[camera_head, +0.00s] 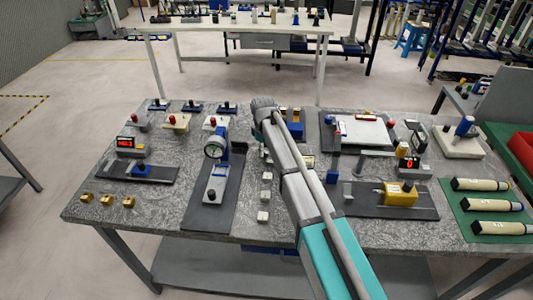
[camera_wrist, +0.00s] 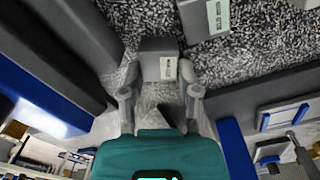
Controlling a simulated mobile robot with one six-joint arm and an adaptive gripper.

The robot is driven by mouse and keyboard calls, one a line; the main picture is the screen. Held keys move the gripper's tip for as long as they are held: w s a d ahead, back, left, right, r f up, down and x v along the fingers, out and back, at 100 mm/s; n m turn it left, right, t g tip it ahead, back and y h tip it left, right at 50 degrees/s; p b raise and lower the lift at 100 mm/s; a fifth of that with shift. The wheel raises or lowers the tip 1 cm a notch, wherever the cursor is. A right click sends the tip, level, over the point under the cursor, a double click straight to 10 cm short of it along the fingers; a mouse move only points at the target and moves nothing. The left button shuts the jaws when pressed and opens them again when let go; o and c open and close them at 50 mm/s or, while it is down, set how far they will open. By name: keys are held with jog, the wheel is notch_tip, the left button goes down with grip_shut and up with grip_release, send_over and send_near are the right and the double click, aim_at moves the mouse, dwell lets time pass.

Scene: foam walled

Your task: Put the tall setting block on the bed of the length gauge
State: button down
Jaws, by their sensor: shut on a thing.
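My gripper (camera_wrist: 161,92) is shut on a grey block (camera_wrist: 158,62) with a small pale label, held between its two fingers in the wrist view. I cannot read the label, so whether it is the tall setting block is unclear. In the head view my arm hides the fingers and the held block. Several gauges stand on the bench, and none is clearly marked as the length gauge. One candidate is a dark bed (camera_head: 385,198) with a yellow unit (camera_head: 400,194) and a red readout. Another is a dark bed (camera_head: 137,170) with a blue part at the left.
Small pale blocks (camera_head: 263,215) stand in a row left of my arm. A dial gauge (camera_head: 215,148) stands on a dark plate beside them. Labelled cylinders (camera_head: 490,205) lie on a green mat at the right. Another labelled grey block (camera_wrist: 205,18) shows in the wrist view.

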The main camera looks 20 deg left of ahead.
jog(key=shift+r, duration=0.1)
dwell(0.3)
notch_tip(320, 180, up, 2)
jog(key=p, duration=0.2)
jog(key=shift+r+p, duration=0.2)
jog(key=shift+p, duration=0.1)
jog(key=s+d+r+p, duration=0.1)
jog(key=r+p, duration=0.1)
jog(key=s+d+r+p, duration=0.1)
jog(key=r+p, duration=0.1)
jog(key=s+d+r+p, duration=0.1)
jog(key=r+p, duration=0.1)
jog(key=shift+s+d+r+p, duration=0.2)
jog(key=shift+s+r+p, duration=0.1)
jog(key=shift+r+p, duration=0.05)
jog(key=s+d+r+p, duration=0.3)
jog(key=s+d, duration=0.3)
jog(key=shift+s+d+r+p, duration=0.15)
jog(key=shift+s+r+p, duration=0.1)
jog(key=shift+r+p, duration=0.1)
jog(key=shift+s, duration=0.1)
